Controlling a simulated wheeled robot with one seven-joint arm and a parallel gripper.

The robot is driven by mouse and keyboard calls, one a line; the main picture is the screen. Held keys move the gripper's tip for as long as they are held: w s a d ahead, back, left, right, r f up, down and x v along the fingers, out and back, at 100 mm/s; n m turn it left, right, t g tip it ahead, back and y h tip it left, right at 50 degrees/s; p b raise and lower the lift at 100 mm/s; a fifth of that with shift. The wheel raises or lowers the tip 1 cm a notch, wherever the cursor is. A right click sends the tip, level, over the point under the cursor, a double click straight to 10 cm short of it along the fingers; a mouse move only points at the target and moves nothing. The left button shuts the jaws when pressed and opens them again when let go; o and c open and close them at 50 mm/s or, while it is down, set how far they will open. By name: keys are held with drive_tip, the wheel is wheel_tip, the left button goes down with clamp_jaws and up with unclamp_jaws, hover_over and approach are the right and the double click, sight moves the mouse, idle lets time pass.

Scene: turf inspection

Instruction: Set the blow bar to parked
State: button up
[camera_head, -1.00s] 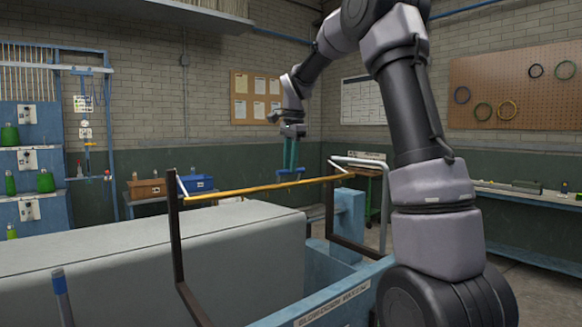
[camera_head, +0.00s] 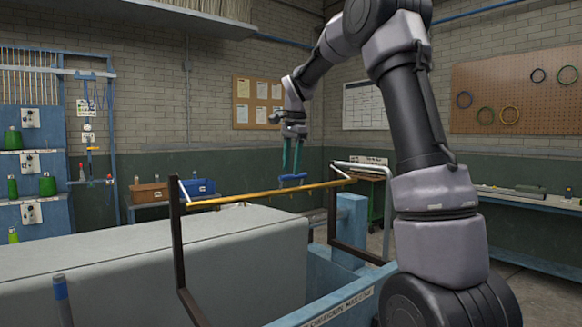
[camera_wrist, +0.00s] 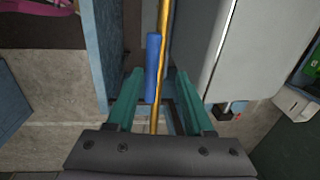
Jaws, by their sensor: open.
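The blow bar is a thin yellow bar (camera_head: 240,198) spanning two dark upright arms above a long grey block. A blue handle (camera_head: 291,180) sits on the bar toward its right end. In the wrist view the bar (camera_wrist: 164,30) runs up the picture with the blue handle (camera_wrist: 152,68) along its left side. My gripper (camera_head: 292,169) has green fingers pointing down, open, just above the handle. In the wrist view the handle and bar lie between the open fingers (camera_wrist: 156,80). I cannot tell whether the fingers touch the handle.
A blue bin (camera_head: 198,187) and a brown box (camera_head: 148,193) are on a back bench. A blue-capped post (camera_head: 60,288) rises in front.

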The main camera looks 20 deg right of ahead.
wheel_tip(320, 180, up, 10)
drive_tip(key=s, duration=0.1)
drive_tip(key=shift+d+f, duration=0.15)
drive_tip(key=shift+d, duration=0.05)
drive_tip(key=shift+s, duration=0.1)
drive_tip(key=s+d+f+n+t, duration=0.1)
drive_tip(key=s+n+t, duration=0.3)
drive_tip(key=s, duration=1.2)
drive_tip(key=s+f+n+t+y, duration=0.1)
drive_tip(key=s+f+n, duration=0.4)
drive_tip(key=s+f, duration=0.4)
drive_tip(key=s, duration=0.4)
drive_tip(key=shift+s+t, duration=0.15)
drive_tip(key=shift+t, duration=0.25)
drive_tip(key=shift+d, duration=0.1)
